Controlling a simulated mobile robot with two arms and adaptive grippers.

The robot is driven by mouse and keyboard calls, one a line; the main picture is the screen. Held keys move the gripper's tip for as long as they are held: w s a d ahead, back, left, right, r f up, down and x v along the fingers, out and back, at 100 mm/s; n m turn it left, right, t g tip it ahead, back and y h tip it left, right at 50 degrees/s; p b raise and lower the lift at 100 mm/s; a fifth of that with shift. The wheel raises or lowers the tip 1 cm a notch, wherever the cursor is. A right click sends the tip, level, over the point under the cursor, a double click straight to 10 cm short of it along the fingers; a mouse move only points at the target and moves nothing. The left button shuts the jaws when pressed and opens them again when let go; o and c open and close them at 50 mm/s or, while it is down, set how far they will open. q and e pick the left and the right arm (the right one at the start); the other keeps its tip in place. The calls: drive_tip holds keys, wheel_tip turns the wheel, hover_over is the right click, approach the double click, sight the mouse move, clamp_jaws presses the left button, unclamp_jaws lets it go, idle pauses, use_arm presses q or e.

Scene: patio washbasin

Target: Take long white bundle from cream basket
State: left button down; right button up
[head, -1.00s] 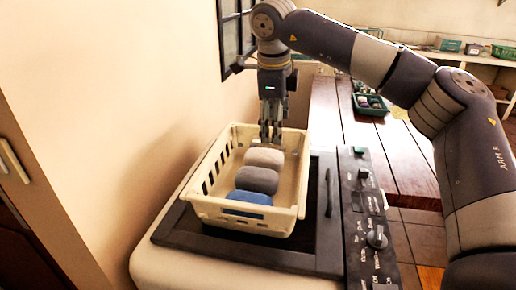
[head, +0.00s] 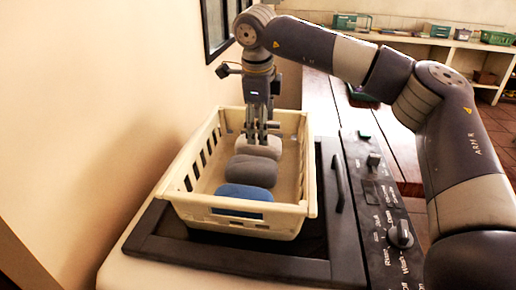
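The cream basket (head: 310,185) stands on the dark lid of a white washing machine. Inside it lie three rolled bundles in a row: a blue one (head: 244,192) nearest, a grey one (head: 250,171) in the middle, and a pale off-white one (head: 270,149) at the far end. My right gripper (head: 262,138) points straight down inside the far end of the basket, with its fingertips at the top of the pale bundle. Whether the fingers are closed on it cannot be told. My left gripper is not in view.
The machine's control panel (head: 385,215) with knobs lies right of the basket. A dark handle (head: 338,183) stands between them. A cream wall (head: 90,120) is close on the left. A wooden table (head: 320,105) is behind, and a shelf with boxes (head: 440,30) is at the back.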

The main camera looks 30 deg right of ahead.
sight(259, 147)
drive_tip(key=shift+x, duration=1.15)
drive_tip(key=p+x, duration=0.1)
drive_tip(key=x, duration=0.4)
drive_tip(key=shift+w+p, duration=0.15)
drive_tip(key=shift+p, duration=0.15)
drive_tip(key=shift+c, duration=0.6)
drive_tip(key=c, duration=0.8)
